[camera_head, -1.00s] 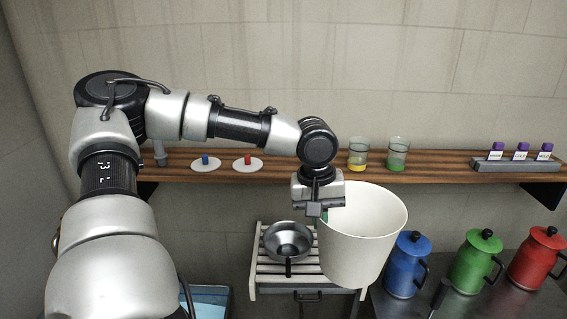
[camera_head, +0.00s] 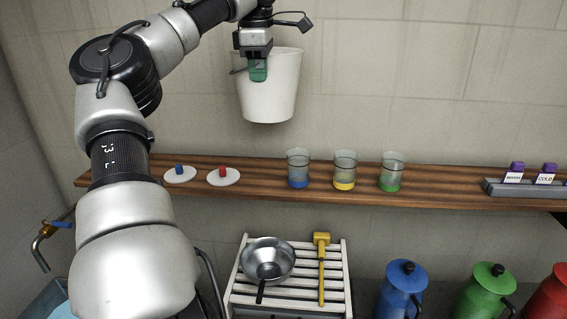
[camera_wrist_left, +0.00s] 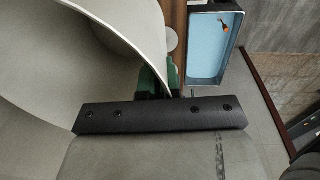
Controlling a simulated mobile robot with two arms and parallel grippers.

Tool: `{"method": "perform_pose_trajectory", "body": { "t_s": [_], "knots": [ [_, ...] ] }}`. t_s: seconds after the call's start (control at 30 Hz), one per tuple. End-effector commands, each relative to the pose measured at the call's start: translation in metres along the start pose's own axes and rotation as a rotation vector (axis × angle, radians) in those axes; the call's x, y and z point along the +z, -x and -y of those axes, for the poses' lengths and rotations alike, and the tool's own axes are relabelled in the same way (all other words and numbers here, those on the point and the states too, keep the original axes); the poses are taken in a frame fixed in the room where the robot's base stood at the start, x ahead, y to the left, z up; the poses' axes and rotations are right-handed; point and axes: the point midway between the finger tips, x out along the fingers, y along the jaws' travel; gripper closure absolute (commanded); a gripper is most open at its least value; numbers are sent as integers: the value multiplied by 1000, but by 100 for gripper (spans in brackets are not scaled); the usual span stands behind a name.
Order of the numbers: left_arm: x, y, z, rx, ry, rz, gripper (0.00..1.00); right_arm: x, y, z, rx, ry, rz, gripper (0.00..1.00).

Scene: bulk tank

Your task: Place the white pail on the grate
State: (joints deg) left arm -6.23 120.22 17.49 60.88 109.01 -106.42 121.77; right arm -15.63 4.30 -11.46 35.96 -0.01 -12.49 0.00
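The white pail (camera_head: 275,88) hangs upright in the air above the wooden shelf, in front of the tiled wall. My left gripper (camera_head: 258,72) is shut on the pail's near left wall at the rim. In the left wrist view the pail (camera_wrist_left: 105,28) fills the upper left, with the green fingertips (camera_wrist_left: 152,82) at its wall. The white slatted grate (camera_head: 300,291) is low in the head view, below the shelf. A metal funnel-like bowl (camera_head: 268,258) and a yellow-headed tool (camera_head: 321,262) lie on it. My right gripper is not in view.
The wooden shelf (camera_head: 440,187) holds three beakers (camera_head: 344,170), two white discs with coloured knobs and a grey rack of purple-capped vials (camera_head: 530,188). Blue (camera_head: 402,290), green and red jugs stand right of the grate. A basin and tap (camera_head: 45,240) are at lower left.

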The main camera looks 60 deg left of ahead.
Motion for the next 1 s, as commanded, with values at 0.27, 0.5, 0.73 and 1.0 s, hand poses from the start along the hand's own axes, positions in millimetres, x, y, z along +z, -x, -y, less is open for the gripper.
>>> {"method": "perform_pose_trajectory", "body": {
  "t_s": [0.27, 0.5, 0.73, 1.0],
  "knots": [
    [-1, -59, 7, -2, 1, 6, 100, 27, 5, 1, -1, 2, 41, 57],
    [0, -115, 14, 1, 1, 7, 100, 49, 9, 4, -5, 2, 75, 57],
    [0, -137, 16, 3, 2, 3, 100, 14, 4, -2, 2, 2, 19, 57],
    [0, -172, 21, 3, 1, 3, 100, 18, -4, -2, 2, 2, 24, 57]
  ]
}}
